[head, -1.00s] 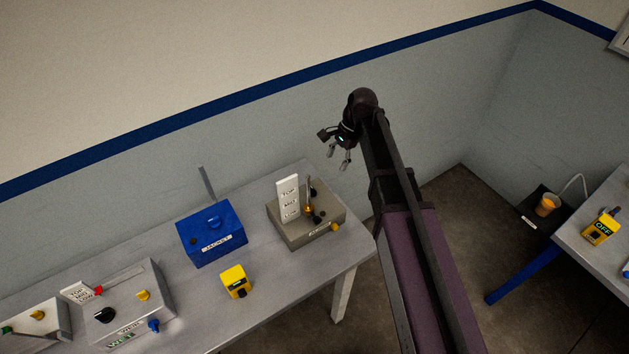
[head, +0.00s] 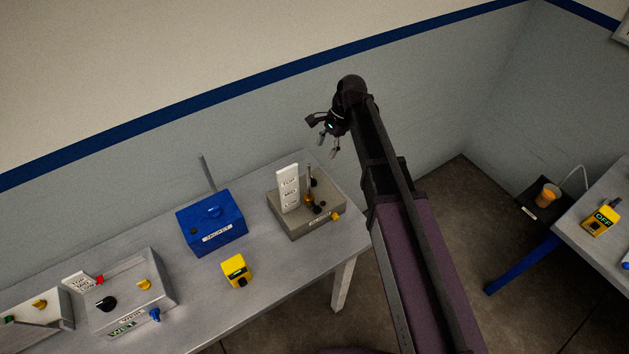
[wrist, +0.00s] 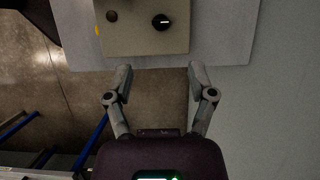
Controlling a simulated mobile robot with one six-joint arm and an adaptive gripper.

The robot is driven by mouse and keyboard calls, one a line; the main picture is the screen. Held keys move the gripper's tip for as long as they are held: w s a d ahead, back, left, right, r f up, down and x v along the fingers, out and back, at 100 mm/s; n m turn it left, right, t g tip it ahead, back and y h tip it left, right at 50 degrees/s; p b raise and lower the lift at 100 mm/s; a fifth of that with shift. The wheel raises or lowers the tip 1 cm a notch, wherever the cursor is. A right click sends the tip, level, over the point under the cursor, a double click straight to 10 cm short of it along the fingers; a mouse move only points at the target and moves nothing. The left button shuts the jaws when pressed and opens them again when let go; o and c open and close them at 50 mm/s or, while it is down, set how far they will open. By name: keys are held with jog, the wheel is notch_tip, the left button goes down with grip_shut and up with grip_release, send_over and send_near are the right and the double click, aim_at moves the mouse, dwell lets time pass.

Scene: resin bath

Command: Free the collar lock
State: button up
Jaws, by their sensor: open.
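A beige-grey box (head: 318,226) stands at the right end of the long table. On it are a white TOP/MID scale plate (head: 288,188), an upright rod with a brass-coloured collar (head: 309,199), dark knobs, and a yellow knob (head: 336,217) on its side. Which part is the collar lock is not clear. My gripper (head: 328,149) is open and empty, up beyond the box and apart from it. In the wrist view, my open fingers (wrist: 159,68) point towards the box (wrist: 145,42), with a black white-marked knob (wrist: 161,22) on top; the yellow knob (wrist: 98,30) shows at its edge.
A blue JACKET box (head: 211,232) and a small yellow box (head: 236,271) stand left of the beige box. A grey box (head: 135,290) with knobs is farther left. A second table at right holds a yellow OFF box (head: 601,221). A cup (head: 548,195) stands near it.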

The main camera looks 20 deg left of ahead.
aim_at(313, 179)
jog(key=shift+b+x, duration=5.5)
jog(key=shift+x, duration=0.7)
jog(key=shift+f, duration=0.1)
grip_shut()
jog(key=shift+d, duration=0.2)
